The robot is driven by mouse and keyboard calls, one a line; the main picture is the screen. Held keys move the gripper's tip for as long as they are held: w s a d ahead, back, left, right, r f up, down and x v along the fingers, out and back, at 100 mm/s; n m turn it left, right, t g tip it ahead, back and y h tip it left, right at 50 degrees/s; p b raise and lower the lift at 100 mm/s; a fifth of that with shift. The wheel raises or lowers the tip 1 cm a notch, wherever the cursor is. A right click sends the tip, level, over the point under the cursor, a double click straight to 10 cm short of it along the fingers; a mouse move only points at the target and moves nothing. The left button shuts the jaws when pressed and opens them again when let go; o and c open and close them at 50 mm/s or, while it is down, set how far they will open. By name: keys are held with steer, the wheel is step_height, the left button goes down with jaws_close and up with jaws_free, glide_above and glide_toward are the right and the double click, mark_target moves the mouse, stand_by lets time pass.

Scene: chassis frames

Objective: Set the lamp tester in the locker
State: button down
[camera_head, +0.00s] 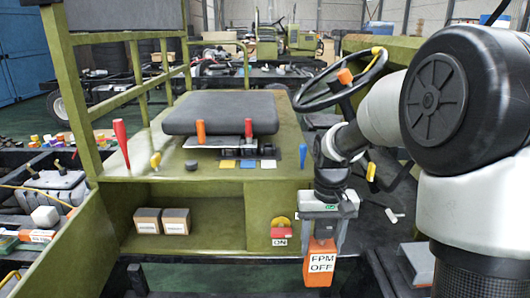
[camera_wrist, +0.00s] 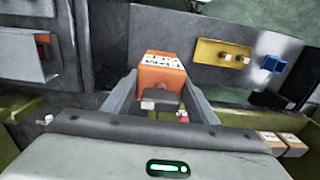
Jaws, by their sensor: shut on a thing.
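My gripper (camera_head: 323,240) is shut on an orange box (camera_head: 320,264) with a white label that reads like "FPM OFF"; it is likely the lamp tester. The open compartment (camera_head: 222,222) low in the green bench, likely the locker, is left of my gripper. Two small labelled cartons (camera_head: 162,220) stand in its left part, and its right part is bare.
A red and yellow switch (camera_head: 281,229) marked "ON" is on the bench front between compartment and gripper. A black seat (camera_head: 221,112) and several levers are above. A steering wheel (camera_head: 340,82) is behind my arm. The wrist view shows a yellow tray (camera_wrist: 209,49).

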step_height(320, 180, up, 2)
steer(key=shift+s+a+r+p, duration=0.1)
steer(key=shift+s+r+p, duration=0.05)
steer(key=shift+p, duration=0.85)
steer(key=r+p, duration=0.1)
steer(key=p, duration=0.2)
steer(key=s+r+p, duration=0.1)
steer(key=r+p, duration=0.1)
steer(key=p, duration=0.2)
steer(key=shift+r, duration=0.15)
steer(key=p, duration=0.2)
steer(key=r+p, duration=0.1)
steer(key=p, duration=0.1)
steer(key=shift+s+r, duration=0.15)
steer(key=shift+s, duration=0.1)
steer(key=shift+s+r+p, duration=0.15)
steer(key=shift+s+p, duration=0.05)
steer(key=shift+p, duration=0.6)
steer(key=s+a+f+b, duration=0.1)
steer(key=a+f+b, duration=0.2)
steer(key=f+b, duration=0.4)
steer(key=a+f+b, duration=0.4)
steer(key=f+b, duration=0.3)
steer(key=f, duration=1.7)
steer(key=shift+s+f, duration=0.2)
steer(key=shift+s, duration=0.2)
steer(key=shift+a+f+b, duration=0.1)
steer(key=shift+b, duration=0.2)
